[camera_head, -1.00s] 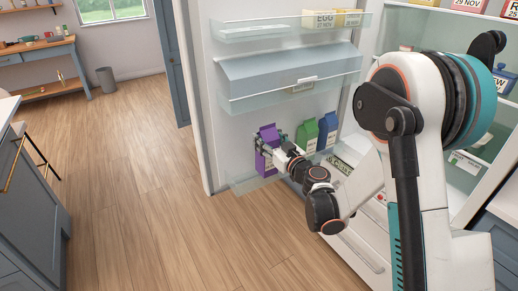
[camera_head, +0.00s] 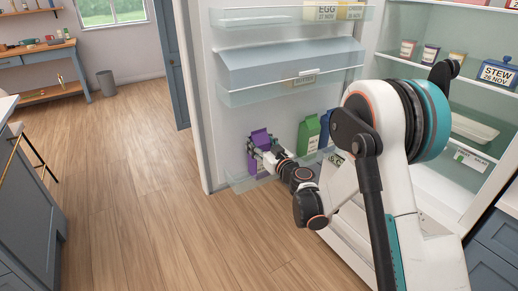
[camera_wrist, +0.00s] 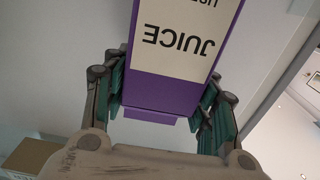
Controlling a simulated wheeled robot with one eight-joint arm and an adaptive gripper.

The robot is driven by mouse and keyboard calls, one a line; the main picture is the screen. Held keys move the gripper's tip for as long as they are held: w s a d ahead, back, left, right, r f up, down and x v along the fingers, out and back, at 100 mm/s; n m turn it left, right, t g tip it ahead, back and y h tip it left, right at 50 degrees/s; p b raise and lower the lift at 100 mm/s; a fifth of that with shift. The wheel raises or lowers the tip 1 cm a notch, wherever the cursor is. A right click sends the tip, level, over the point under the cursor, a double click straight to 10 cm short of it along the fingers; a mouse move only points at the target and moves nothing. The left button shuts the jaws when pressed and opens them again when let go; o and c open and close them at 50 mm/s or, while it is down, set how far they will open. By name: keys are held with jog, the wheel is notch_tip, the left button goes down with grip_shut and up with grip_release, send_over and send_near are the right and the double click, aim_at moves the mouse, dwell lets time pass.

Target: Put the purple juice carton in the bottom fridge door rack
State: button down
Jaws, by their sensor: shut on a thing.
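The purple juice carton (camera_head: 260,140) is at the left end of the bottom fridge door rack (camera_head: 250,181), upright. My gripper (camera_head: 262,150) is shut on it from the front. In the wrist view the carton (camera_wrist: 170,85) sits between the two finger pads of my gripper (camera_wrist: 163,103), its JUICE label upside down in that picture. The carton's lower part shows behind or within the clear rack wall; I cannot tell whether its base touches the rack floor.
A green carton (camera_head: 309,135) and a blue carton (camera_head: 325,130) stand to the right in the same rack. A covered door shelf (camera_head: 290,70) is above. The open fridge interior with a STEW box (camera_head: 497,74) is at right.

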jog(key=shift+f, duration=0.15)
jog(key=c, duration=0.6)
grip_release()
jog(key=shift+c, duration=0.2)
jog(key=v, duration=1.2)
jog(key=shift+s, duration=0.1)
